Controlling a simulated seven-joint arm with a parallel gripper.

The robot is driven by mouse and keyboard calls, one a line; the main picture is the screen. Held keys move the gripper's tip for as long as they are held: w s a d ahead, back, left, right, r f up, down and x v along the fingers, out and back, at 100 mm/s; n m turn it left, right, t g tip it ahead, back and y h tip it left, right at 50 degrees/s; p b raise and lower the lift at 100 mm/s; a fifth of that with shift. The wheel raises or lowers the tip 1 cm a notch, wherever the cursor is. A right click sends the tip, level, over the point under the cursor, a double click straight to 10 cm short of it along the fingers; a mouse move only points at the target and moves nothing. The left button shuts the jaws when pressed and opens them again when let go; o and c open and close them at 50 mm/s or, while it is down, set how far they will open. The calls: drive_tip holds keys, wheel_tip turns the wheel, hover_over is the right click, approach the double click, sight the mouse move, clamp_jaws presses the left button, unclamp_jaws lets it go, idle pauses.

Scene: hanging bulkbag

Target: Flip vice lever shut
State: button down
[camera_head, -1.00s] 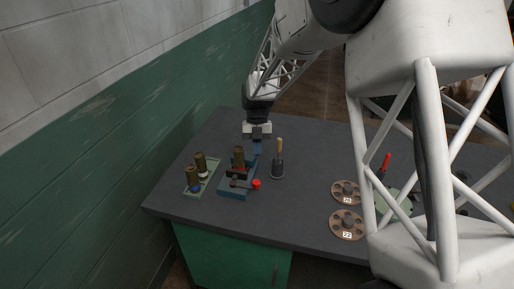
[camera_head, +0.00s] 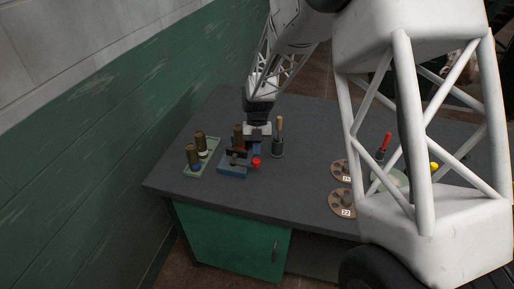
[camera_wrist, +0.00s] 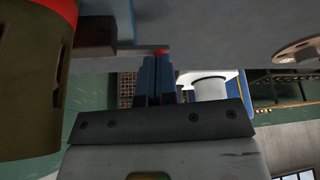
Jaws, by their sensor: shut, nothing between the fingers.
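The small blue vice (camera_head: 233,168) stands on the bench with a brass-brown cylinder (camera_head: 238,134) upright in it. Its lever ends in a red knob (camera_head: 256,162) at the vice's right front. My gripper (camera_head: 257,147) is shut and empty, low over the right side of the vice, just behind the knob. In the wrist view its blue fingers (camera_wrist: 158,68) are together, and a bit of the red knob (camera_wrist: 161,52) shows just beyond their tips. I cannot tell whether they touch. The cylinder (camera_wrist: 28,85) fills the left edge there.
A green tray (camera_head: 203,168) with two brown cylinders lies left of the vice. A dark holder with a wooden-handled tool (camera_head: 279,140) stands close to the right. Two round brown discs (camera_head: 342,203) lie farther right. The bench front between is clear.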

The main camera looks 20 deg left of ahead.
idle(0.3)
drive_tip(key=shift+s+m+y, duration=0.2)
drive_tip(key=shift+m+y, duration=0.1)
drive_tip(key=shift+m, duration=0.3)
